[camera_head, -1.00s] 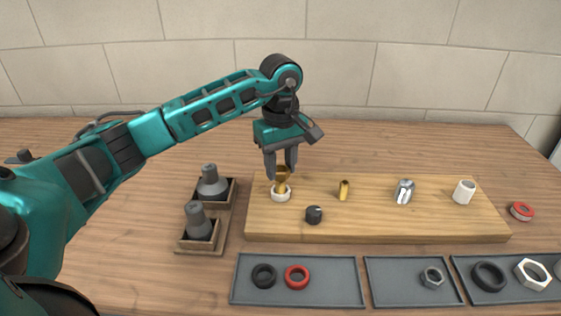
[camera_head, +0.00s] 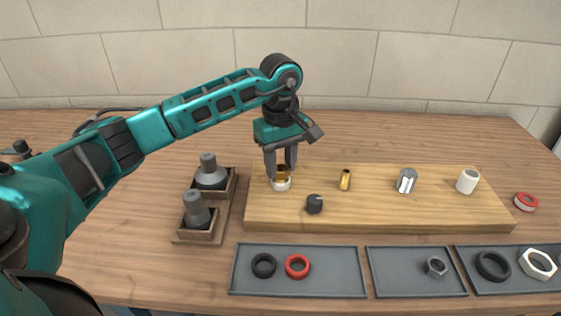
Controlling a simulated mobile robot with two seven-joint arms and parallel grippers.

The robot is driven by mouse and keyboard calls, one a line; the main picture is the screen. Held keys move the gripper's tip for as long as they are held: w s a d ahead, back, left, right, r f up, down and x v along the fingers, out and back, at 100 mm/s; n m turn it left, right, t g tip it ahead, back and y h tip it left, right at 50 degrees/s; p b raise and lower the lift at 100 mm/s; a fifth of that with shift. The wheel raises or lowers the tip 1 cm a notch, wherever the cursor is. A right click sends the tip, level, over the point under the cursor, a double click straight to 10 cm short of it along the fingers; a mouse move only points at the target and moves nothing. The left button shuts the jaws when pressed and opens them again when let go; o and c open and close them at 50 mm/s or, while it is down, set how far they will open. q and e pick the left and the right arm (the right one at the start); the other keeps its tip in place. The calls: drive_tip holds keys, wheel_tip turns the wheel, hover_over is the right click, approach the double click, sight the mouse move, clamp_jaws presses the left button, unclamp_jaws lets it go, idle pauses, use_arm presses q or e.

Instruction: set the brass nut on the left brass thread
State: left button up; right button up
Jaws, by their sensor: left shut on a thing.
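My left gripper (camera_head: 281,170) points straight down over the left end of the wooden board. It is shut on the brass nut (camera_head: 282,172), which is partly hidden between the fingers. The nut is at the left brass thread, low over a white ring (camera_head: 281,185) at its base. The thread itself is mostly hidden by the nut and fingers, so I cannot tell how far the nut sits around it. A second brass thread (camera_head: 344,180) stands bare to the right. My right gripper is not in view.
The board (camera_head: 400,218) also carries a black knob (camera_head: 314,204), a chrome fitting (camera_head: 406,181) and a white cylinder (camera_head: 467,181). Grey trays (camera_head: 330,286) with rings and nuts lie in front. A wooden holder (camera_head: 183,237) with two grey cones stands left.

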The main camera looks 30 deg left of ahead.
use_arm(q)
drive_tip(key=shift+f+m+b, duration=0.1)
drive_tip(key=shift+m+b, duration=0.45)
drive_tip(key=shift+m, duration=0.75)
drive_tip(key=shift+m+b, duration=0.4)
drive_tip(key=shift+m, duration=1.1)
drive_tip(key=o, duration=1.7)
drive_tip(key=shift+o, duration=0.2)
drive_tip(key=shift+r+p, duration=1.8)
drive_tip(key=shift+r, duration=0.7)
